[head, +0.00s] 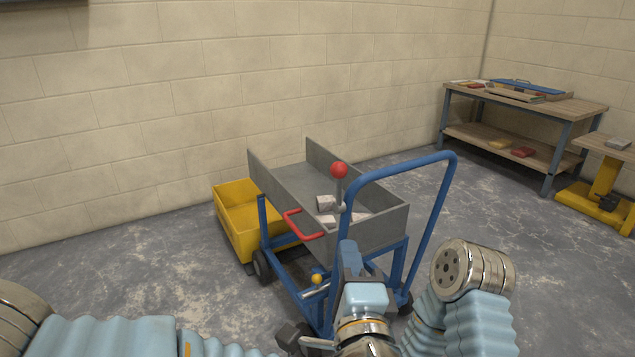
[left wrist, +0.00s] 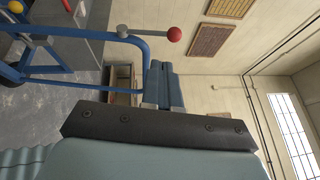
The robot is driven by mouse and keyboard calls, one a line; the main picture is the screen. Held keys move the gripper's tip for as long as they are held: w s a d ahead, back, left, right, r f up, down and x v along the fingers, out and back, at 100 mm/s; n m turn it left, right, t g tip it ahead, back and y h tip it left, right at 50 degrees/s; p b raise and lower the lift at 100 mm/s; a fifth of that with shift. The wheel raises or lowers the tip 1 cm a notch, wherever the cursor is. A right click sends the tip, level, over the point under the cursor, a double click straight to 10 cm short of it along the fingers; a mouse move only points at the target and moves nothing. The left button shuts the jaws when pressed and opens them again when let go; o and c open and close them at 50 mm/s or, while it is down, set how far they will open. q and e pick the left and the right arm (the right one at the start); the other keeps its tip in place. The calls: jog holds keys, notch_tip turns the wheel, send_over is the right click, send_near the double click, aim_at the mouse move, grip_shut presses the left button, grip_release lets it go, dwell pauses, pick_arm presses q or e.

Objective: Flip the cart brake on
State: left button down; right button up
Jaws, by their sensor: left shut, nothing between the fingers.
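The cart (head: 383,172) has a blue tube frame and a grey tipping tub (head: 285,185). A lever with a red ball (head: 339,170) stands upright at the tub's near end, close to the push handle; it also shows in the left wrist view (left wrist: 174,34). No label shows which is the brake. My left gripper (head: 347,247) is shut and empty, below the red ball and apart from it. My right gripper is not in view.
A red loop handle (head: 300,226) is on the tub's side, and pale blocks (head: 326,203) lie inside. A yellow tub (head: 238,205) stands behind the cart on the left. A workbench (head: 560,108) stands at the right wall.

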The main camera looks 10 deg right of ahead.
aim_at(339, 175)
pick_arm(q)
notch_tip(339, 175, up, 2)
jog(key=shift+s+d+t, duration=0.1)
jog(key=shift+t, duration=0.3)
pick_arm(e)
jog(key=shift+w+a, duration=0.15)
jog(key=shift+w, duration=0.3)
pick_arm(q)
jog(key=p+x, duration=0.4)
jog(key=x, duration=0.9)
jog(key=shift+d, duration=0.1)
jog(key=shift+w, duration=0.5)
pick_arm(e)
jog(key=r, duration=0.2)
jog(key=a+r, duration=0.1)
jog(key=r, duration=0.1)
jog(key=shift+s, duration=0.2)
pick_arm(q)
jog(key=shift+r, duration=0.1)
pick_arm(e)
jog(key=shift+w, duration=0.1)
